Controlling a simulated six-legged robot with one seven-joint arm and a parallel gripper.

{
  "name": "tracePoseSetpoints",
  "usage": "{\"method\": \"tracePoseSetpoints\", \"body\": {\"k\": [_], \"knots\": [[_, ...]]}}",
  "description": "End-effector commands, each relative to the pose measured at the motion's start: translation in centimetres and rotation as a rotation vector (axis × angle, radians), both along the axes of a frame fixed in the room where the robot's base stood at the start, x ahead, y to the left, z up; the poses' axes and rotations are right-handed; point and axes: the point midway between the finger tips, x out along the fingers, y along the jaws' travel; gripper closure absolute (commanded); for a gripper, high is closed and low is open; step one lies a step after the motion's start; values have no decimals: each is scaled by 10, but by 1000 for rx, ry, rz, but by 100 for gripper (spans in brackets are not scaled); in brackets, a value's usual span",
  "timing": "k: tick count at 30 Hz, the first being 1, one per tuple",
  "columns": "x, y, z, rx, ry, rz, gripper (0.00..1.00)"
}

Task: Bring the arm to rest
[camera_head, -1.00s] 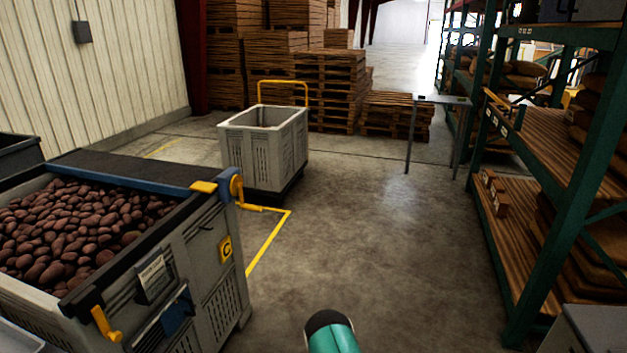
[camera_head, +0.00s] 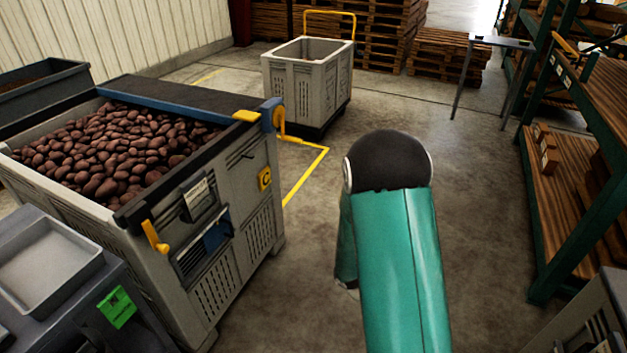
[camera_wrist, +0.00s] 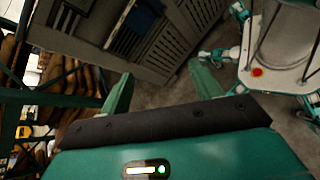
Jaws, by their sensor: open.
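My gripper (camera_wrist: 162,82) shows in the wrist view with its two green fingers apart and nothing between them. Bare concrete floor and part of a grey slatted bin (camera_wrist: 165,35) lie beyond the fingers. In the head view my green arm, with a black rounded joint, stands up in the lower middle. The gripper itself does not show in that view.
A grey bin of potatoes (camera_head: 235,215) stands at left, beside a machine with a pale tray (camera_head: 45,265). An empty grey bin (camera_head: 300,85) stands behind. Green shelving (camera_head: 560,250) lines the right. Floor (camera_head: 470,170) between is clear.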

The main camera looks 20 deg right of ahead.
Motion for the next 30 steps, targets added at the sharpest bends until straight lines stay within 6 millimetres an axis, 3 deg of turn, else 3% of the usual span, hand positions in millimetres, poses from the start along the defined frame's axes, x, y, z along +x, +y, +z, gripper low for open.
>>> {"method": "tracePoseSetpoints", "body": {"k": [6, 15, 30], "knots": [[25, 28, 56, 74, -223, -52, 36], [42, 69, 128, 201, -519, -92, 36], [37, 141, 247, 464, -1026, -73, 36]]}}
